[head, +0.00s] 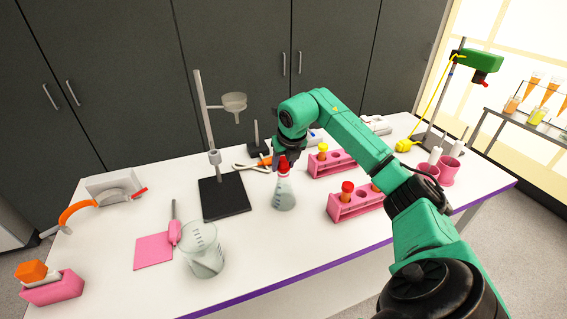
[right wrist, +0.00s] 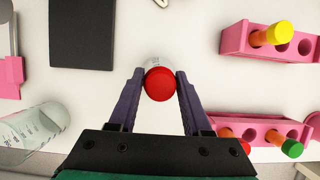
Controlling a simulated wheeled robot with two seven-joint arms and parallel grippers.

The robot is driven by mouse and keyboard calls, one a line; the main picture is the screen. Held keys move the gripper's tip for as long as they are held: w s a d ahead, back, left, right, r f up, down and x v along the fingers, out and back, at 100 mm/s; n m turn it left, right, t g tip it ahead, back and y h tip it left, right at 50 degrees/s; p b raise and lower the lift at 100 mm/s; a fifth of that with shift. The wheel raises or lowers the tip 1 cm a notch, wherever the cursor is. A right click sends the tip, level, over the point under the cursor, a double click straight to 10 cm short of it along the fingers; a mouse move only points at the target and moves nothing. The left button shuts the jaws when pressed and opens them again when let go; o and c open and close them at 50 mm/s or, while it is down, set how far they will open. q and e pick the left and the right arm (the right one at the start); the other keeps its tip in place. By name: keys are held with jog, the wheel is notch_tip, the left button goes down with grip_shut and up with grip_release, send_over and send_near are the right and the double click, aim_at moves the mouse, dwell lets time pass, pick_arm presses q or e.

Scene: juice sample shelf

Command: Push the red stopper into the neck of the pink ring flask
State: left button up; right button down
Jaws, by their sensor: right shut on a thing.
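The red stopper (head: 284,164) is at the top of a clear conical flask (head: 284,194) that stands on the white table. My right gripper (head: 287,157) is above the flask, pointing down, with its jaws shut on the red stopper. In the right wrist view the round red stopper (right wrist: 160,84) sits between the two dark fingers of my right gripper (right wrist: 160,76), and it hides most of the flask below. How deep the stopper sits in the neck cannot be told. A pink ring on the flask is not clear. My left gripper is not in view.
A retort stand (head: 225,197) stands left of the flask, and a glass beaker (head: 203,256) is at the front left. Pink racks (head: 338,168) with coloured-capped tubes stand to the right. The table in front of the flask is clear.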

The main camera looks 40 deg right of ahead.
jog(key=shift+f, duration=0.25)
jog(key=shift+c, duration=1.3)
grip_release()
jog(key=shift+r, duration=0.1)
jog(key=shift+s+r, duration=0.1)
jog(key=shift+r, duration=0.2)
jog(key=b+v, duration=0.1)
jog(key=v, duration=1.3)
jog(key=shift+b, duration=0.35)
jog(key=shift+f, duration=0.15)
